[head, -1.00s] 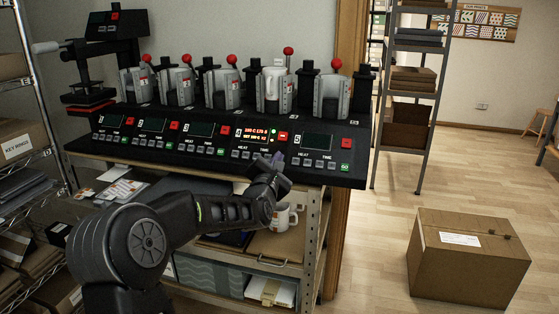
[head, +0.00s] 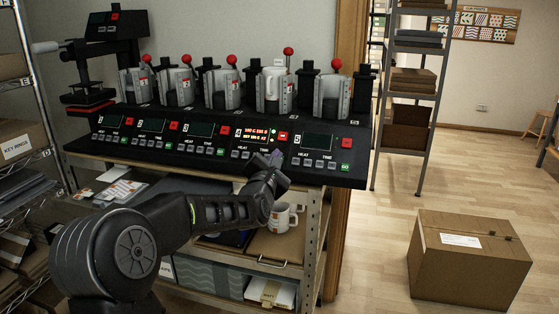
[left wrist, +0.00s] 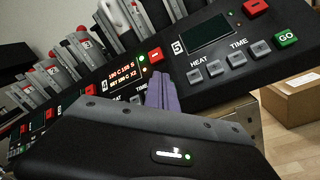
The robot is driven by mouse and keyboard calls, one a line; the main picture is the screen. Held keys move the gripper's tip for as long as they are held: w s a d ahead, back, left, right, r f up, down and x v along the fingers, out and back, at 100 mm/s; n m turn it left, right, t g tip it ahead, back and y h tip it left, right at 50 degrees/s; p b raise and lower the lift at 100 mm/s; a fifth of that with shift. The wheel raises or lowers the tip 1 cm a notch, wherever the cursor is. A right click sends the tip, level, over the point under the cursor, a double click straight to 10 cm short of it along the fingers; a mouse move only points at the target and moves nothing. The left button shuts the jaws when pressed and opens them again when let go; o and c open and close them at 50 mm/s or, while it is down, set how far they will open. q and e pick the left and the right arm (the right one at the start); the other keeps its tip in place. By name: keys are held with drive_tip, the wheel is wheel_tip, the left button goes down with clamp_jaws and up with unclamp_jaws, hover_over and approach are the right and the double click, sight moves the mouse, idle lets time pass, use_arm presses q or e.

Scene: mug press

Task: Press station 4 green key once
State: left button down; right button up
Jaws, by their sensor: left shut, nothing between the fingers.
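The station 4 panel has a lit orange display (head: 257,133) and a red key (head: 283,136); in the left wrist view the display (left wrist: 122,74) and red key (left wrist: 155,55) also show. My left gripper (head: 275,158) is shut and empty, its purple fingertips at the lower right of the station 4 panel. In the left wrist view the fingertips (left wrist: 162,92) cover the place below the red key, so the station 4 green key is hidden. I cannot tell whether they touch it. A white mug (head: 273,78) sits in the station 4 press. My right gripper is out of view.
Station 5, with a dark display (head: 317,141) and green GO key (head: 346,168), is close to the right. Stations 1 to 3 run to the left. White mugs (head: 282,216) stand on the cart shelf below. A cardboard box (head: 468,262) is on the floor at right.

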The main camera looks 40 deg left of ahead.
use_arm(q)
drive_tip(key=shift+s+d+r+b, duration=0.25)
drive_tip(key=shift+s+d+r, duration=0.05)
drive_tip(key=shift+s+r, duration=0.55)
drive_tip(key=shift+s+d+r+b, duration=0.25)
drive_tip(key=shift+s+r, duration=0.5)
drive_tip(key=shift+s, duration=0.05)
drive_tip(key=s+d+f+m+g+h, duration=0.2)
drive_tip(key=d+f+m, duration=0.45)
drive_tip(key=f, duration=0.55)
drive_tip(key=s+d+f+m+g+h, duration=0.25)
drive_tip(key=d+f+m, duration=0.45)
drive_tip(key=f, duration=0.6)
drive_tip(key=s+d+f+m+g+h, duration=0.1)
drive_tip(key=d+f+m+g+h, duration=0.3)
drive_tip(key=f+m, duration=0.6)
drive_tip(key=s+d+f+m+g+h+p, duration=0.1)
drive_tip(key=s+d+f+m+g+h, duration=0.2)
drive_tip(key=s+d+f, duration=1)
drive_tip(key=s+d+f+m+g, duration=0.2)
drive_tip(key=s+d+f, duration=0.2)
drive_tip(key=s, duration=0.4)
drive_tip(key=s+d+f+m+g+p, duration=0.1)
drive_tip(key=s+d+f+m+g, duration=0.1)
drive_tip(key=s+d, duration=0.4)
wheel_tip(320, 180, down, 2)
drive_tip(key=shift+s+d+f+g, duration=0.3)
drive_tip(key=shift+s+g, duration=0.25)
drive_tip(key=shift+s, duration=0.5)
